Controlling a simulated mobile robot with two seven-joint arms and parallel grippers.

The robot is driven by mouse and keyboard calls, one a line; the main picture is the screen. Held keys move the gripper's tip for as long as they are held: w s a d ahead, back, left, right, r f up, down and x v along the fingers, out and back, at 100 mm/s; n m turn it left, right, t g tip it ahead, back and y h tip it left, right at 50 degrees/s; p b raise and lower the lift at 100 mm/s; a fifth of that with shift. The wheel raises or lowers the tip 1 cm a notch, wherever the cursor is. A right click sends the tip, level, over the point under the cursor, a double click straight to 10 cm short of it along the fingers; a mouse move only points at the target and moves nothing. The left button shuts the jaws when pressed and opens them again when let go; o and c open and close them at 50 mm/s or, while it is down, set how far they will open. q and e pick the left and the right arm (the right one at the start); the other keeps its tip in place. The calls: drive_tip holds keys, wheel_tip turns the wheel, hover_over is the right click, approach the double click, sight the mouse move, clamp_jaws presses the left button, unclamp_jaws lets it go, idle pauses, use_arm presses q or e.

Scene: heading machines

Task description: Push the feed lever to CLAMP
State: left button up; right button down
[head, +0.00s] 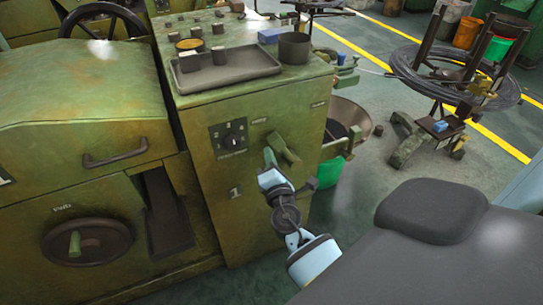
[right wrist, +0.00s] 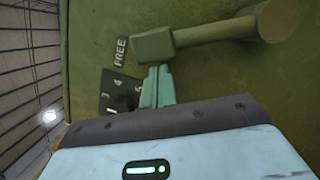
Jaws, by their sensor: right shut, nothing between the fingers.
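The feed lever (head: 288,152) is a green handle on the front panel of the green machine, near its right edge. In the right wrist view the lever (right wrist: 215,36) is a thick round bar with a blocky end, and that end is beside a FREE label (right wrist: 120,51). My right gripper (head: 268,157) is shut and empty at the left side of the lever. In the right wrist view its teal fingertips (right wrist: 158,72) lie just below the blocky end; I cannot tell whether they touch it. A CLAMP label is not readable. My left gripper is not in view.
A rotary switch (head: 233,138) is left of the lever. A grey tray (head: 240,67) with dark blocks lies on the machine top beside a dark bowl (head: 295,47). A green bucket (head: 329,172) stands right of the machine. A wire coil stand (head: 420,78) is farther right.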

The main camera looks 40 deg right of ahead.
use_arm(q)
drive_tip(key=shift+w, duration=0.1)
use_arm(e)
drive_tip(key=shift+r, duration=0.1)
idle(0.3)
